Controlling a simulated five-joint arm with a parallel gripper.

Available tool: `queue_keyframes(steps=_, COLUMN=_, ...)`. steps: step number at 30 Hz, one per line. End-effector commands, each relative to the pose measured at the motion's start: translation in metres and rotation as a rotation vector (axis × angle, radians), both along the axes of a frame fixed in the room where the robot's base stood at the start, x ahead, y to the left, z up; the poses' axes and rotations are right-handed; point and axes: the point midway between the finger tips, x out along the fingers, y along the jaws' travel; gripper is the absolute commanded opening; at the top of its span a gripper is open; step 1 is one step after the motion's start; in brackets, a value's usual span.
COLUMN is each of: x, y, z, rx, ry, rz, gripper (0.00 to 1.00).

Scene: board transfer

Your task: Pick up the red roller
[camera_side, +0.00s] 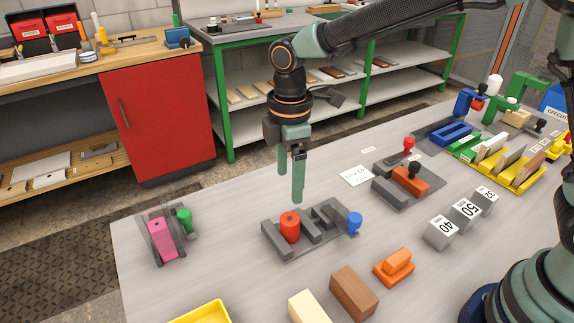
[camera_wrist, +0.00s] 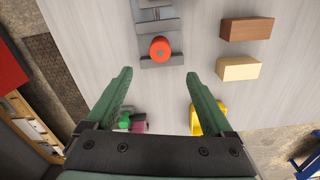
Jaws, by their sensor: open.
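The red roller (camera_side: 290,226) stands at the left end of a grey slotted fixture (camera_side: 316,234) on the table. In the wrist view the red roller (camera_wrist: 160,49) shows ahead of and between the fingertips, with the grey fixture (camera_wrist: 158,27) under and beyond it. My gripper (camera_side: 290,188) is above the table, over the back of the fixture and a little higher than the roller. In the wrist view my gripper (camera_wrist: 160,72) has its two green fingers spread with nothing between them. The gripper is not touching the roller.
A blue knob (camera_side: 354,222) is at the fixture's right end. A pink block (camera_side: 162,238) with a green knob (camera_side: 185,217) is to the left. Brown (camera_side: 354,291) and cream (camera_side: 309,308) blocks and a yellow tray (camera_side: 203,315) are in front. Bare table lies between the fixture and the pink block.

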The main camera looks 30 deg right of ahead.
Motion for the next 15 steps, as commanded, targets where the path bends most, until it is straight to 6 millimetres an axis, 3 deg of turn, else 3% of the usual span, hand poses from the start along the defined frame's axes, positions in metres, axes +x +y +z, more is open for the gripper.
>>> queue_keyframes(steps=15, x=0.000, y=0.002, z=-0.067, rx=-0.003, ry=0.006, rz=0.012, gripper=0.86)
